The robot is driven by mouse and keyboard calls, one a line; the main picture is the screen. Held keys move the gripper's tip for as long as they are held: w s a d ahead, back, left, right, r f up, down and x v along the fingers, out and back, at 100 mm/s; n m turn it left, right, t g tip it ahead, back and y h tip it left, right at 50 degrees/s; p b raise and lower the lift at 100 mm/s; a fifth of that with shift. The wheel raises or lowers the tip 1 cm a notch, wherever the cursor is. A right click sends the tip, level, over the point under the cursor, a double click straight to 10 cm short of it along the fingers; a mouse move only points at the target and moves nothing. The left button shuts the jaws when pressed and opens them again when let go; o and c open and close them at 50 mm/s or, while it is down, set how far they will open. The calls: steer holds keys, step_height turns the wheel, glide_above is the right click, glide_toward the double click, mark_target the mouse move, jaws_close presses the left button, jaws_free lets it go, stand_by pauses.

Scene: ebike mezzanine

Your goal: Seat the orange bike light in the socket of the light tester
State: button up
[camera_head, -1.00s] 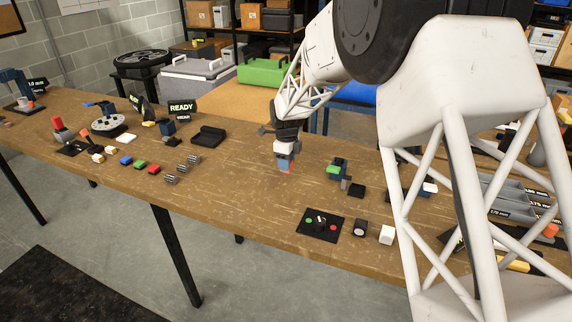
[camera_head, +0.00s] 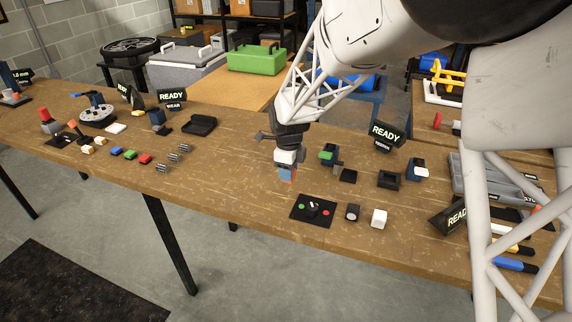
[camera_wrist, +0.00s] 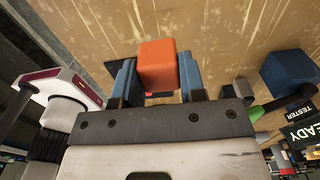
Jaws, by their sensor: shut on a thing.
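The orange bike light (camera_wrist: 158,66) is a block with rounded edges, held between the two blue fingers of my gripper (camera_wrist: 158,80) in the wrist view. I cannot tell for certain which part is the tester's socket.
A blue-and-green device (camera_head: 328,155) with a black pad (camera_head: 348,177) stands just right of my gripper. A black panel with green and red buttons (camera_head: 313,210), a dark block (camera_head: 352,212) and a white cube (camera_head: 379,218) lie in front.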

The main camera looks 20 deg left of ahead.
steer(key=shift+s+d, duration=0.35)
steer(key=shift+s, duration=0.15)
steer(key=shift+d, duration=0.1)
stand_by(0.6)
steer(key=d, duration=0.5)
steer(key=w+d, duration=0.1)
steer(key=d, duration=0.4)
steer(key=w+d+r, duration=0.1)
steer(key=d, duration=0.4)
steer(key=shift+w+d, duration=0.15)
steer(key=shift+d, duration=0.2)
steer(key=d, duration=0.5)
steer(key=s+d, duration=0.1)
steer(key=d, duration=0.4)
steer(key=s+d, duration=0.1)
steer(key=d, duration=0.4)
steer(key=shift+d+r, duration=0.1)
steer(key=shift+d, duration=0.3)
steer(key=shift+w, duration=0.1)
glide_above(389, 181)
steer(key=shift+w+f, duration=0.1)
steer(key=shift+f, duration=0.65)
